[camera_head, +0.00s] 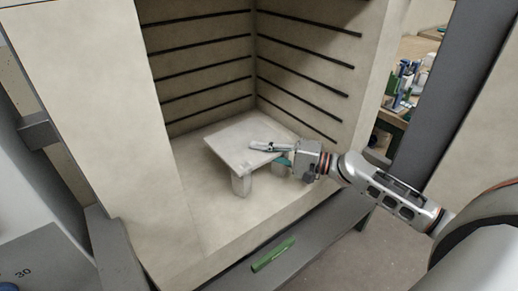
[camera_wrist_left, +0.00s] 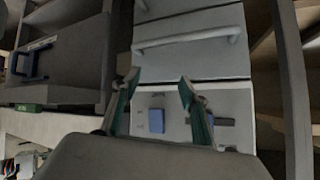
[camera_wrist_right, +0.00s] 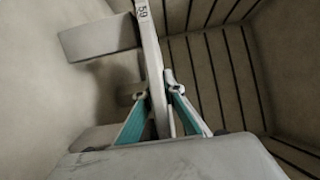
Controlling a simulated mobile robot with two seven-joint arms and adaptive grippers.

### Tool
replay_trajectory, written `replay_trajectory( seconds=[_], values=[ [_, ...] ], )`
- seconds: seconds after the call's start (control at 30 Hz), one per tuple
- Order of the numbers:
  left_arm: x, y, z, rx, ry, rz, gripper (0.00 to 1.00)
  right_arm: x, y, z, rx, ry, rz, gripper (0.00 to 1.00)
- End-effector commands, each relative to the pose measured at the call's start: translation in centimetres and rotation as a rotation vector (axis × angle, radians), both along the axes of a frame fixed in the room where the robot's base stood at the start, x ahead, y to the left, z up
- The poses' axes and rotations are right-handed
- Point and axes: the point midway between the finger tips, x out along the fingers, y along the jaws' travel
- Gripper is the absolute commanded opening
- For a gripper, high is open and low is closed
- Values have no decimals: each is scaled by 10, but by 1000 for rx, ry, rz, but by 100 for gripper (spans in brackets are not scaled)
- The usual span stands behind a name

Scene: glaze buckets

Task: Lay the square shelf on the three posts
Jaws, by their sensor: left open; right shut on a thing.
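The square shelf (camera_head: 235,138) is a pale flat slab, roughly level inside the kiln-like chamber. My right gripper (camera_head: 270,154) is shut on its near right edge, one finger above and one below. A third post is mostly hidden. My left gripper (camera_wrist_left: 160,82) is open and empty, outside the head view.
The chamber walls (camera_head: 205,65) carry dark horizontal grooves close behind the shelf. A green object (camera_head: 273,254) lies on the grey front ledge (camera_head: 240,278). The left wrist view shows a drawer-like handle (camera_wrist_left: 187,42) and a blue block (camera_wrist_left: 156,121). Bare floor lies left of the shelf.

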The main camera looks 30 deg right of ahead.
Motion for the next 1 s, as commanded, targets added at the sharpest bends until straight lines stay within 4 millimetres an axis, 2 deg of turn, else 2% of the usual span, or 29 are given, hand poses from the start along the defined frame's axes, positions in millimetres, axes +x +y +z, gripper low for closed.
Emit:
replay_trajectory(
  seconds=[0.2,0.23,0.27,0.3,0.6,0.77,1.0],
  values=[
    [-2,0,-7,3,9,-2,44,1,0,-3,3,-4,0,0],
    [-1,0,-5,3,4,-2,44,0,0,-5,1,1,0,16],
    [0,0,-4,3,3,-2,44,0,0,-5,0,0,0,24],
    [1,0,-3,4,1,-2,44,0,0,-4,0,0,0,25],
    [2,0,-2,3,-3,-2,44,0,0,-4,0,0,0,25],
    [7,0,10,3,-18,-1,44,0,0,6,-1,-3,0,25],
    [0,1,-4,4,4,-1,44,-29,-25,-2,0,7,-1,25]
  ],
)
